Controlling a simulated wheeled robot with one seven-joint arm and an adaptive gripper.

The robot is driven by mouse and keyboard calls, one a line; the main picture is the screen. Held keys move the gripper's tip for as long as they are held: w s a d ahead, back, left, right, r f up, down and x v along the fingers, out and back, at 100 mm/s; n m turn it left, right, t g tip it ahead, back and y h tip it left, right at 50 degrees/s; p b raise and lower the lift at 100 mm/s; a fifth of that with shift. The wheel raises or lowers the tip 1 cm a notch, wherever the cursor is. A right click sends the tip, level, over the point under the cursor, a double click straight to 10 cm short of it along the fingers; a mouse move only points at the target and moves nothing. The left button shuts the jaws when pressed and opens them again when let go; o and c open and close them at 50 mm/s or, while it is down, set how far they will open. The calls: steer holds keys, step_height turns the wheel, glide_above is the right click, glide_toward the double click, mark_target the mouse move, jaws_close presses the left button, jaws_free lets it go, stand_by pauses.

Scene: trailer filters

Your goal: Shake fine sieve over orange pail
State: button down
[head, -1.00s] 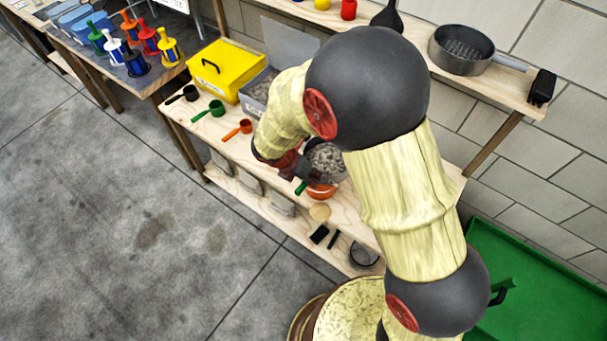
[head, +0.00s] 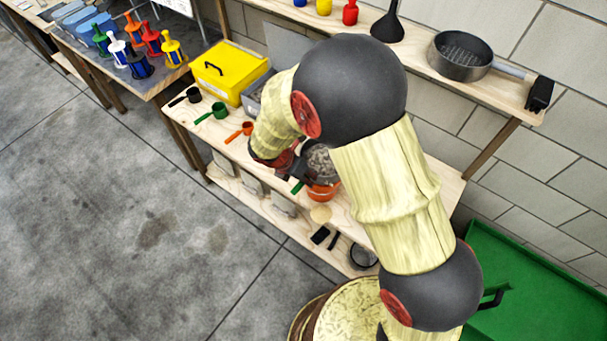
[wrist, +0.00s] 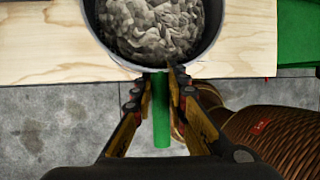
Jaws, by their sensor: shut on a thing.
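My gripper (wrist: 161,88) is shut on the green handle (wrist: 161,125) of the fine sieve (wrist: 99,20) in the wrist view. The sieve is a round grey pan filled with grey-brown flaky material (wrist: 155,25). In the head view the sieve's contents (head: 319,160) show partly behind my arm, and the end of the green handle (head: 297,187) shows below my gripper. The orange pail (head: 324,192) stands on the bench directly below the sieve, mostly covered by it. The gap between sieve and pail cannot be told. The pail is hidden in the wrist view.
A grey pan (head: 460,56) sits on the upper shelf. A green tray (head: 520,290) is at right.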

steer(key=shift+r, duration=0.1)
stand_by(0.5)
step_height(320, 180, up, 5)
steer(key=p, duration=0.5)
